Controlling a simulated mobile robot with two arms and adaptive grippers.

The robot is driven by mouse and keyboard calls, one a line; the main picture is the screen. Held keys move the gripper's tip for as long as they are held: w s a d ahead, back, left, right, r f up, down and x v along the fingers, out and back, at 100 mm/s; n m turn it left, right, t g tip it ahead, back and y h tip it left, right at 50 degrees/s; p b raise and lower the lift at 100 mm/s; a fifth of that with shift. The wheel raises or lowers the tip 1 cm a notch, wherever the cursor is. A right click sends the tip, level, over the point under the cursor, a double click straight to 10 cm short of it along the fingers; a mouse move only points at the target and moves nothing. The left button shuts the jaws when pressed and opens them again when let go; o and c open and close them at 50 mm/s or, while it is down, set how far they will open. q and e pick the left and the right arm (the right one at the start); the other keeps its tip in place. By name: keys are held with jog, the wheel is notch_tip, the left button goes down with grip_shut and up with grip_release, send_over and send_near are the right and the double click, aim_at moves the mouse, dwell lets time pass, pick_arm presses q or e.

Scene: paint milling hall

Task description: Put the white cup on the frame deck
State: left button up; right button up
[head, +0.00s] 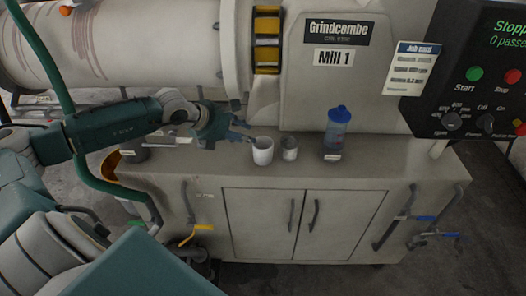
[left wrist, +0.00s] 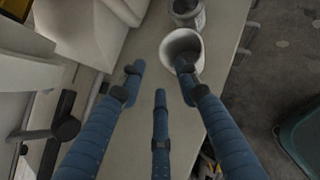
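The white cup (head: 263,152) appears to stand upright on the frame deck (head: 208,168), the flat top of the grey cabinet under the mill. My left gripper (head: 241,131) is just left of the cup, fingers pointing towards it. In the left wrist view the gripper (left wrist: 158,82) has its blue fingers spread, with nothing between them. There the right fingertip overlaps the near rim of the white cup (left wrist: 173,48); I cannot tell if it touches. My right gripper is not in view.
A small grey metal cup (head: 290,149) stands close right of the white cup. A blue bottle (head: 337,131) stands further right. The mill housing (head: 340,85) rises behind, and the control panel (head: 480,90) hangs at right. The deck's front strip is mostly clear.

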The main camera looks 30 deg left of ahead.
pick_arm(q)
jog(key=p+x, duration=0.2)
jog(key=x, duration=0.3)
jog(key=shift+d+f, duration=0.1)
jog(key=shift+f, duration=0.05)
grip_shut()
